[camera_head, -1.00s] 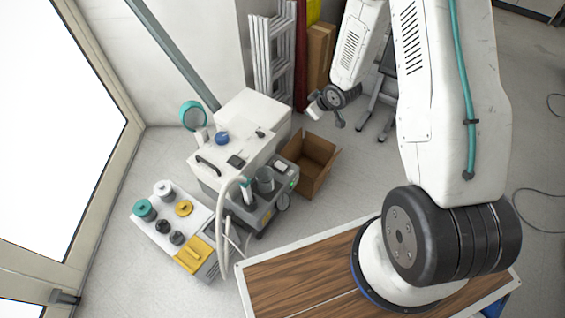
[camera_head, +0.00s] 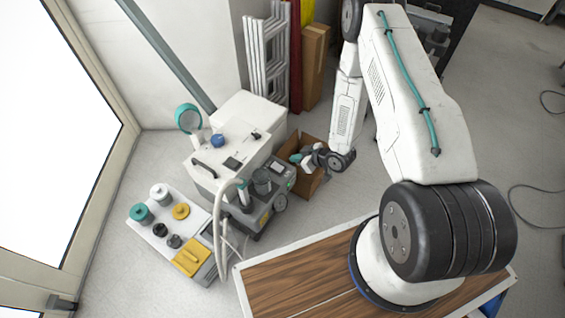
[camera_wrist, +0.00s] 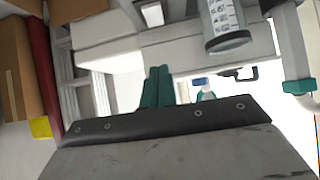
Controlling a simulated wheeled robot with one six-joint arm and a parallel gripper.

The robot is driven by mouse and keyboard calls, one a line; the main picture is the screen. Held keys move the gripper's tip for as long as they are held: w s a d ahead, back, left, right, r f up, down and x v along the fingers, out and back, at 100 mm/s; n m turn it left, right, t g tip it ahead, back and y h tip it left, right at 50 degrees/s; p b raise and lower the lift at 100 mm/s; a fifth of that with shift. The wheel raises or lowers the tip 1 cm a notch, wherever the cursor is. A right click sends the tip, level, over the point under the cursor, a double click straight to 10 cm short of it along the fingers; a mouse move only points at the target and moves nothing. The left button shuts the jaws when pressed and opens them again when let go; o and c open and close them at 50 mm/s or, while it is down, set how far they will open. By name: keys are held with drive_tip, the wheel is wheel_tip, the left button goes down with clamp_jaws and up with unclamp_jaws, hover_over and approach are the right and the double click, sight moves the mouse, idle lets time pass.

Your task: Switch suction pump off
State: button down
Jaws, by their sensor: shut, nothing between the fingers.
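My gripper (camera_head: 297,157), with teal fingertips, is beside the panel's right side, above the cardboard box. In the wrist view the teal fingers (camera_wrist: 157,87) are together with nothing between them, facing white housing. A clear graduated canister (camera_wrist: 224,22) hangs at the upper part of that view. I cannot make out the pump's switch, or whether the fingers touch anything.
An open cardboard box (camera_head: 308,180) stands right of the machine, under my gripper. A tray (camera_head: 150,236) with several coloured caps lies at left. A pale hose (camera_head: 218,215) hangs at the machine's front. A ladder (camera_head: 266,55) leans behind. A wood-topped surface (camera_head: 285,283) is in front.

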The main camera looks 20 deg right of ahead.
hover_over(279, 167)
drive_tip(key=f, duration=0.3)
drive_tip(key=s+f, duration=0.1)
drive_tip(key=f, duration=0.1)
drive_tip(key=shift+d+f, duration=0.2)
drive_tip(key=shift+f, duration=0.15)
drive_tip(key=f, duration=0.3)
drive_tip(key=shift+w+a+f, duration=0.2)
drive_tip(key=shift+w+a, duration=0.05)
drive_tip(key=shift+w, duration=0.1)
drive_tip(key=shift+w+f, duration=0.1)
drive_tip(key=shift+f, duration=0.35)
